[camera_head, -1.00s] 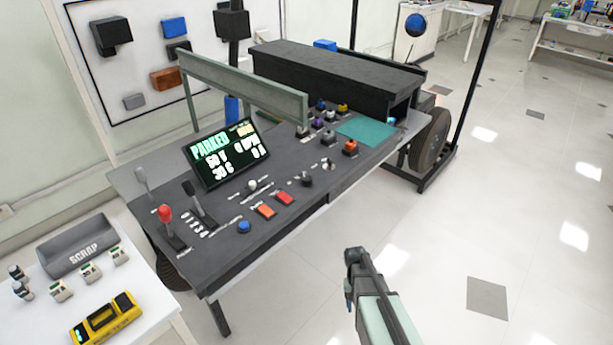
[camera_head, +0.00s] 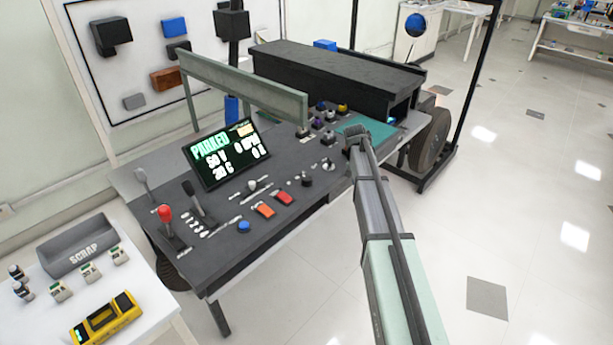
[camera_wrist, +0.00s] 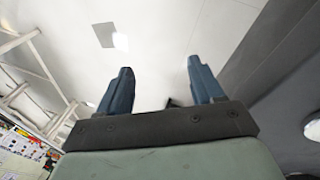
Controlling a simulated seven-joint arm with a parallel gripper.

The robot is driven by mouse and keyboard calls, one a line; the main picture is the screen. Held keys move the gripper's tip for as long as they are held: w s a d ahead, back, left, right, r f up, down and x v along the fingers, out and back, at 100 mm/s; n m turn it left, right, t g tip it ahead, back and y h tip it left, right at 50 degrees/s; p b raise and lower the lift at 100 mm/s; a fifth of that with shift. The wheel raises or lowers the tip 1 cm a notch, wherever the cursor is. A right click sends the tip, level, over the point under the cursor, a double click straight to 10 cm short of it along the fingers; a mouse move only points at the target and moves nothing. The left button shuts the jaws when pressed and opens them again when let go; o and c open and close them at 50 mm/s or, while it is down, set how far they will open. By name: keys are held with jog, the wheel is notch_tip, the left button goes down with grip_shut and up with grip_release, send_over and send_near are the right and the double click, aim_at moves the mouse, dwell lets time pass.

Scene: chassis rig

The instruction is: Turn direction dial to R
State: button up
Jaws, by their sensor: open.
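The dark grey control console (camera_head: 225,250) carries several knobs. A round pale-topped knob (camera_head: 252,185) sits just in front of the display, with small white lettering around it. A dark knob (camera_head: 307,180) and a small light-topped knob (camera_head: 327,164) sit further right. The lettering is too small for me to tell which is the direction dial or where it points. My gripper (camera_head: 354,137) is at the console's right side, by the teal pad. In the wrist view its two blue fingers (camera_wrist: 160,76) are apart and empty, with floor beyond.
The tilted display (camera_head: 220,153) reads PARKED. Levers, including a red-topped one (camera_head: 166,214), stand at the left. Orange (camera_head: 265,210) and red (camera_head: 284,198) buttons lie near the front. A pale green rail (camera_head: 245,88) and black housing (camera_head: 335,75) rise behind. Open floor lies right.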

notch_tip(320, 180, up, 7)
jog(key=w+a, duration=0.2)
jog(key=w, duration=0.1)
jog(key=n+y, duration=0.3)
jog(key=n, duration=0.6)
send_near(307, 178)
jog(key=shift+m+t, duration=0.3)
notch_tip(307, 178, down, 9)
jog(key=shift+s+r, duration=0.1)
jog(key=shift+c, duration=0.4)
jog(key=c, duration=1)
